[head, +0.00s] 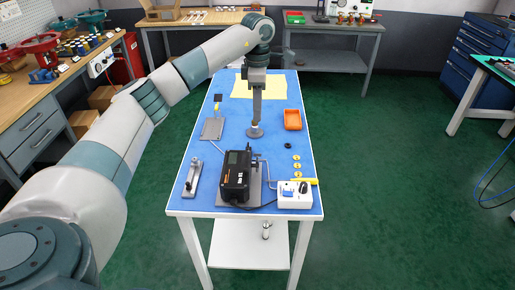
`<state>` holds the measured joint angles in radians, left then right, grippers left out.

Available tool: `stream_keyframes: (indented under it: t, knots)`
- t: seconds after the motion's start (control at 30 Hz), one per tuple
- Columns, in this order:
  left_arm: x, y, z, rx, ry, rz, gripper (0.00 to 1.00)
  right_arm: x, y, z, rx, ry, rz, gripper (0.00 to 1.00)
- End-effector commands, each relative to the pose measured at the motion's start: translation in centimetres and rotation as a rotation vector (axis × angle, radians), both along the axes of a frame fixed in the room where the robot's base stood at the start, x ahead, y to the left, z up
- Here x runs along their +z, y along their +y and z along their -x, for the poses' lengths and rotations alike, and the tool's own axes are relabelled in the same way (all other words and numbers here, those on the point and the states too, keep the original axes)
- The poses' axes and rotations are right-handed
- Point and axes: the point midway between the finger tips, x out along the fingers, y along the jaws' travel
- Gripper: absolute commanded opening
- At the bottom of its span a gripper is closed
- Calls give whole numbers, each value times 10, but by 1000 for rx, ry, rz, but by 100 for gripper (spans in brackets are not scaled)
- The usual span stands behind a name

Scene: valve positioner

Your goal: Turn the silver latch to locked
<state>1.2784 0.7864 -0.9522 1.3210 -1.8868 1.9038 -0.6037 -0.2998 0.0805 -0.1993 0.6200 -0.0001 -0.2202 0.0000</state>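My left arm reaches in from the left and bends down over the far half of the blue-topped table (220,150). My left gripper (257,90) points down there; its fingers are too small to tell open from shut. A grey upright part with a round foot (255,132) shows directly below it; I cannot tell whether they touch. A small silver fitting on a grey plate (193,178), at the table's near left, looks like the latch; its setting is too small to read. The gripper is well beyond it. My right gripper is not in view.
A black positioner box (236,175) stands near the table's front, beside a white switch box (294,195). An orange tray (292,120) lies at right, and a grey plate with a lever (212,128) at left.

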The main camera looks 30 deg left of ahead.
Motion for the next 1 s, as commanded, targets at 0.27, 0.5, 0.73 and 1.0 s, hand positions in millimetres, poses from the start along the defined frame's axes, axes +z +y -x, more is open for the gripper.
stream_keyframes:
  t: [0.27, 0.5, 0.73, 1.0]
  knots:
    - [-39, 0, 1, 0, 4, 0, 21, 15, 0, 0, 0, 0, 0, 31]
    - [-82, -1, 1, -1, 4, 1, 21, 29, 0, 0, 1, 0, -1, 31]
    - [-123, 0, 1, 0, 3, 1, 21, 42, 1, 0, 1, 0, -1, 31]
    - [-154, 0, 0, 1, 1, 1, 21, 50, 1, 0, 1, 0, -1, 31]
